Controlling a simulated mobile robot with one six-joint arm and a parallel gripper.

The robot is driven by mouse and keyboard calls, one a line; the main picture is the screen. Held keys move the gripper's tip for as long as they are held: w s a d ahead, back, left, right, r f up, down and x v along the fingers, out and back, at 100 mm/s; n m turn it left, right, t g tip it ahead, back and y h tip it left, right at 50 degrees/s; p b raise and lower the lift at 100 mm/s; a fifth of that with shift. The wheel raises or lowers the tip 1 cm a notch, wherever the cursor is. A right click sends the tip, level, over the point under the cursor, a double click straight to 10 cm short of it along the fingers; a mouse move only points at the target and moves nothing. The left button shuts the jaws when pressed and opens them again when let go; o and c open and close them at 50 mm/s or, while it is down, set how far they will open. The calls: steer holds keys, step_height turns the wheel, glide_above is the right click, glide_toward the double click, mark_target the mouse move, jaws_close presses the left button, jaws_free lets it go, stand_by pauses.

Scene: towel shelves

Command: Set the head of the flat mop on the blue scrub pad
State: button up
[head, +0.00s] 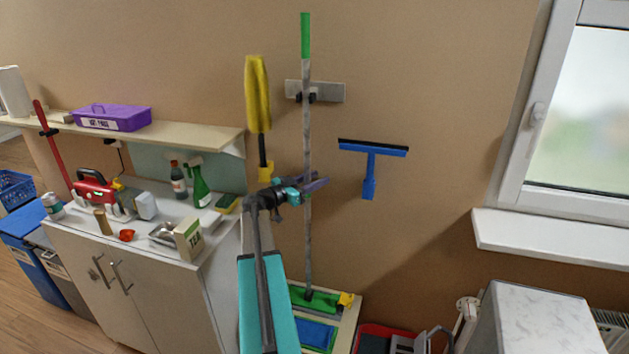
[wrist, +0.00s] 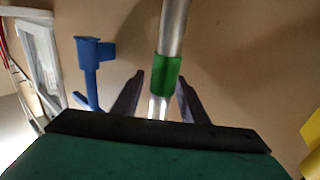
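The flat mop stands upright against the wall, its grey pole (head: 307,140) topped by a green grip and running past a grey wall holder. Its green head (head: 318,298) is low down, just behind the blue scrub pad (head: 316,333), which lies flat at the bottom of the view, partly hidden by my arm. My gripper (head: 316,186) is at mid-pole. In the wrist view the pole (wrist: 173,35), with a green band, passes between the two open fingers of my gripper (wrist: 158,100), with a gap on each side.
A blue squeegee (head: 371,165) hangs right of the pole and a yellow duster (head: 258,95) hangs left. A cabinet (head: 150,290) with bottles and boxes stands left. A marble-topped block (head: 540,318) and a red-edged bin (head: 378,340) are at lower right. The wall between squeegee and window is clear.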

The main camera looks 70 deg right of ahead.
steer(key=shift+c, duration=0.5)
jaws_close()
stand_by(0.9)
steer(key=c, duration=0.7)
jaws_free()
steer(key=shift+r, duration=0.1)
jaws_close()
steer(key=shift+r+b, duration=0.9)
steer(key=shift+r, duration=2.55)
